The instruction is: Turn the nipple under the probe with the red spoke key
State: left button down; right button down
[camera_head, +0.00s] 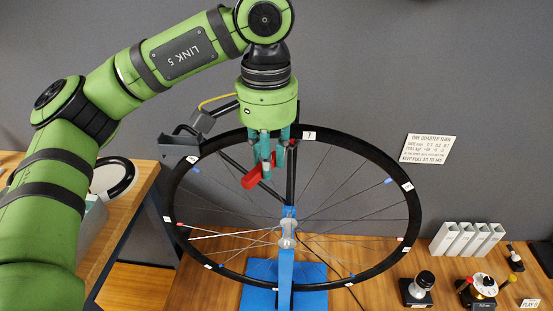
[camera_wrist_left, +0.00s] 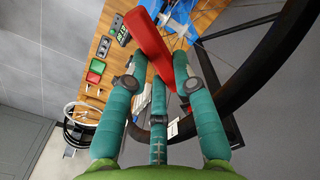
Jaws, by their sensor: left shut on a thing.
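The red spoke key (camera_head: 256,174) is held in my left gripper (camera_head: 268,160), and it also shows between the teal fingers in the left wrist view (camera_wrist_left: 151,42). The black-rimmed spoked wheel (camera_head: 413,205) stands upright on a blue stand (camera_head: 285,275). The gripper is at the top of the wheel in the picture, the key overlapping the area just below the rim. I cannot tell whether the key touches a nipple. Blue nipples (camera_head: 388,181) and red nipples (camera_head: 400,239) show around the rim. The probe is not clearly distinguishable. My right gripper is not in view.
A grey bracket (camera_head: 180,143) is beside the rim at upper left. Grey blocks (camera_head: 466,239), a black-based knob (camera_head: 417,289) and a dial (camera_head: 484,285) stand on the wooden bench at right. A sign (camera_head: 428,148) hangs on the wall. Another bench (camera_head: 128,205) is at left.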

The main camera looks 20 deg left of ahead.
pick_arm(q)
jog(key=s+a+m, duration=0.4)
jog(key=a, duration=0.2)
jog(key=shift+s+a, duration=0.3)
jog(key=shift+a, duration=0.1)
dwell(1.1)
dwell(0.6)
jog(key=shift+f, duration=0.1)
jog(key=d+f+n+b, duration=0.1)
jog(key=d+f+n, duration=0.1)
jog(key=f, duration=0.8)
jog(key=d+f+n+b, duration=0.2)
jog(key=d+f+n, duration=0.1)
jog(key=f, duration=0.7)
jog(key=shift+w+f+n, duration=0.3)
jog(key=shift+w+n, duration=0.05)
jog(key=shift+n, duration=0.55)
